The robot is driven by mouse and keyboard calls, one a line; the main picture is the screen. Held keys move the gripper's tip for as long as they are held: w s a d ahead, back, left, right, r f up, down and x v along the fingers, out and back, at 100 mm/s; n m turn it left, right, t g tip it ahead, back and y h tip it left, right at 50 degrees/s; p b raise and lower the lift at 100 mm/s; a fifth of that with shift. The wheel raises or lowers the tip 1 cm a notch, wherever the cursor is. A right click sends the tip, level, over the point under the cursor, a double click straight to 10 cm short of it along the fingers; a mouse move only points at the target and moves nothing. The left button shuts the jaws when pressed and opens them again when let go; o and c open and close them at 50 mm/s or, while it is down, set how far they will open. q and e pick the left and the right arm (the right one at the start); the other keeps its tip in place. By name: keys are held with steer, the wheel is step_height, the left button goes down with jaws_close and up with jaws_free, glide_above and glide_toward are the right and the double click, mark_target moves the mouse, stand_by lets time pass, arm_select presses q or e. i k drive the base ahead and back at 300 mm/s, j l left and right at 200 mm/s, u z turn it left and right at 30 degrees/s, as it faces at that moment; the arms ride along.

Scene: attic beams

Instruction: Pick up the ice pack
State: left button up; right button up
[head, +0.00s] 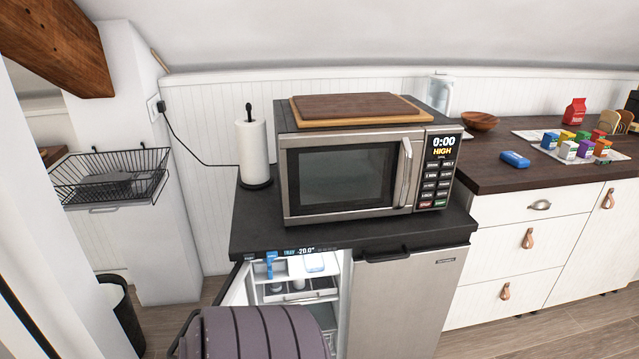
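The small fridge under the microwave is open on its left side, with a lit interior (345,290) and a display reading -20.0°. Inside, near the top, are a small blue item (270,264) and a pale, blue-edged flat item (314,264). Either may be the ice pack; they are too small to tell. A small blue packet (515,159) also lies on the right counter, and I cannot tell what it is. Neither of my grippers shows in the head view.
The fridge's left door (236,290) stands open; its right door (405,300) is shut. A ribbed purple-grey form hides the lower interior. A microwave (350,172) with a cutting board (355,106) stands above, beside a paper towel roll (252,152). A bin (124,315) stands at left.

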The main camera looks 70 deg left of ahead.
mark_target(314, 262)
steer(key=i+j+u, duration=0.15)
steer(key=i+u, duration=0.65)
steer(key=u, duration=0.2)
steer(key=i+l+u, duration=0.15)
steer(key=i+u, duration=0.35)
steer(key=k, duration=0.05)
